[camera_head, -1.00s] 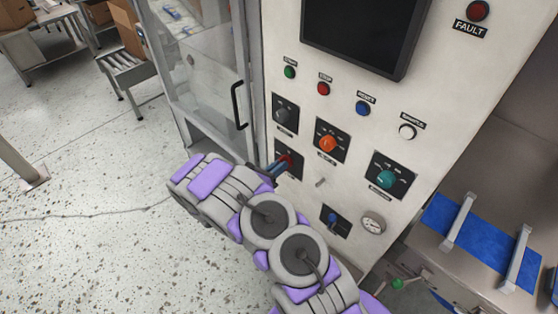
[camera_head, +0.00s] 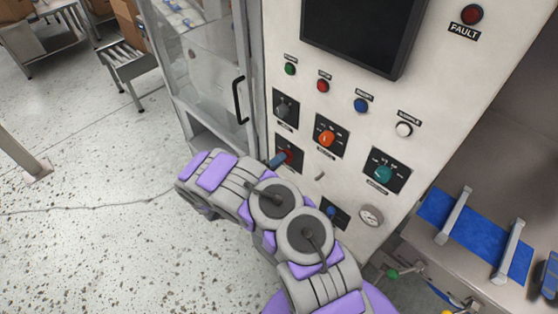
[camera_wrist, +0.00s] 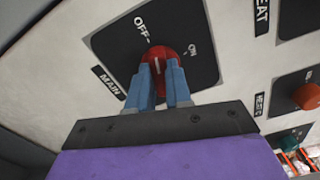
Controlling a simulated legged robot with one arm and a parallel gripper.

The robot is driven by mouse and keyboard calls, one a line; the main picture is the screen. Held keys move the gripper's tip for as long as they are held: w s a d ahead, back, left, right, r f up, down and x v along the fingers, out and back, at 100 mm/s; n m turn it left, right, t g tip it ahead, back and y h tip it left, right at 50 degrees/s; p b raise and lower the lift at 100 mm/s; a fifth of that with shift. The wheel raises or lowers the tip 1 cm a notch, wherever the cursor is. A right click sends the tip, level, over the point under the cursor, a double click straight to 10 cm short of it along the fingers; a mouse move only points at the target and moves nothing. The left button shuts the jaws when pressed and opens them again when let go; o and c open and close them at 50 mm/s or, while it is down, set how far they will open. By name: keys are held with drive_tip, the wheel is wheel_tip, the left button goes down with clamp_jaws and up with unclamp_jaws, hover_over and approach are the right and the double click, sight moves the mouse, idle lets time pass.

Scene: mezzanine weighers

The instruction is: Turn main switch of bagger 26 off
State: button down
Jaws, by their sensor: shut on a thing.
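The main switch is a red rotary knob (camera_wrist: 160,56) on a black plate (camera_wrist: 195,20) marked OFF and ON, with a MAIN label (camera_wrist: 108,83) beside it. My gripper (camera_wrist: 163,78) is shut on the knob, one blue finger on each side. A pale line shows on the knob's face between the fingers; I cannot tell for sure which mark it points to. In the head view the red knob (camera_head: 289,154) is at the lower left of the panel, partly hidden by my gripper (camera_head: 279,159).
An orange knob (camera_head: 326,138), a grey knob (camera_head: 284,108) and a teal knob (camera_head: 383,173) sit close by on the panel. A glass door with a black handle (camera_head: 240,102) is to the left. A blue belt (camera_head: 478,231) is at the right.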

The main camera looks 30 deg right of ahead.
drive_tip(key=shift+w+a+f+n, duration=0.1)
drive_tip(key=shift+n, duration=0.6)
drive_tip(key=shift+w+a+f+n, duration=0.1)
drive_tip(key=shift+n, duration=0.6)
drive_tip(key=c, duration=1.1)
unclamp_jaws()
drive_tip(key=shift+w, duration=0.1)
drive_tip(key=shift+c, duration=0.2)
drive_tip(key=shift+o, duration=0.5)
drive_tip(key=shift+r, duration=0.1)
drive_tip(key=p+v, duration=0.1)
drive_tip(key=v, duration=1.6)
drive_tip(key=shift+a+p, duration=0.3)
drive_tip(key=shift+p, duration=0.05)
